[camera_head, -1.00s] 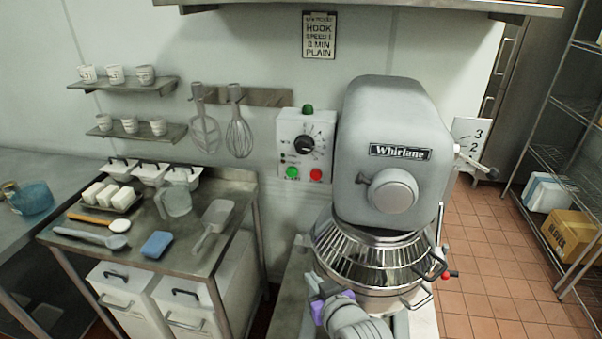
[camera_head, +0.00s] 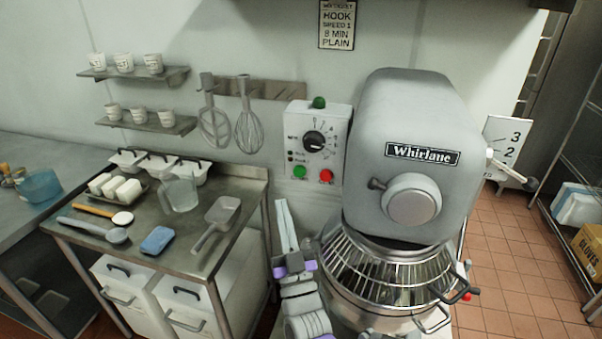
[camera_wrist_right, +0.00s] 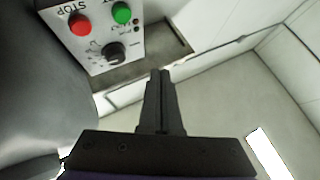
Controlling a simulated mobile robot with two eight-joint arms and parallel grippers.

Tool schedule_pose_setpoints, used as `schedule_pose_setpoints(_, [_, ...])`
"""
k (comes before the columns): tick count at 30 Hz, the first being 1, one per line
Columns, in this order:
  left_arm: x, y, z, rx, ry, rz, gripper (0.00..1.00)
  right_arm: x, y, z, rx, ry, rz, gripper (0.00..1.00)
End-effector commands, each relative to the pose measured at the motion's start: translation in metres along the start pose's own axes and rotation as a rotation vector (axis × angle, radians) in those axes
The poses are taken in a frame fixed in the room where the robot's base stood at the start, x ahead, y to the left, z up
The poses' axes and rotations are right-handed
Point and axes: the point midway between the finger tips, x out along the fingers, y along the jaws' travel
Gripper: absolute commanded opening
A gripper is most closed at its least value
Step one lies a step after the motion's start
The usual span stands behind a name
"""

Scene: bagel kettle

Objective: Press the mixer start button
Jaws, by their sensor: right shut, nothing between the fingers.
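The mixer control box (camera_head: 335,133) is on the wall left of the grey mixer (camera_head: 400,150). Its green start button (camera_head: 299,172) is at the lower left of the panel, beside the red stop button (camera_head: 326,176). In the right wrist view the panel is upside down, with the green button (camera_wrist_right: 122,13) and red button (camera_wrist_right: 80,24) at the top left. My right gripper (camera_head: 283,204) points up below the green button, apart from it. Its fingers (camera_wrist_right: 160,74) are shut and empty. My left gripper is not in view.
The steel bowl (camera_head: 385,290) with its wire guard (camera_head: 390,268) stands right of my right gripper. A steel table (camera_head: 180,230) with a scoop (camera_head: 218,222), jug and bins is at the left. A whisk (camera_head: 247,125) hangs on the wall.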

Motion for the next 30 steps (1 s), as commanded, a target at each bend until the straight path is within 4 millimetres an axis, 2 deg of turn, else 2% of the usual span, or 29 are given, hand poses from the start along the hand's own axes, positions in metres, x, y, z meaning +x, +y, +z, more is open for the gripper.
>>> schedule_pose_setpoints(8, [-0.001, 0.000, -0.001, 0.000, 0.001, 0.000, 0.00, 0.005, 0.004, 0.003, -0.001, -0.002, 0.001, 0.00])
schedule_pose_setpoints(21, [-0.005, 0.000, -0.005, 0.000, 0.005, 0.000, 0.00, 0.045, 0.033, 0.032, -0.002, -0.002, 0.001, 0.00])
schedule_pose_setpoints(30, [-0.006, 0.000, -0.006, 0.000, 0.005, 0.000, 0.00, 0.060, 0.044, 0.044, -0.001, -0.002, 0.000, 0.00])
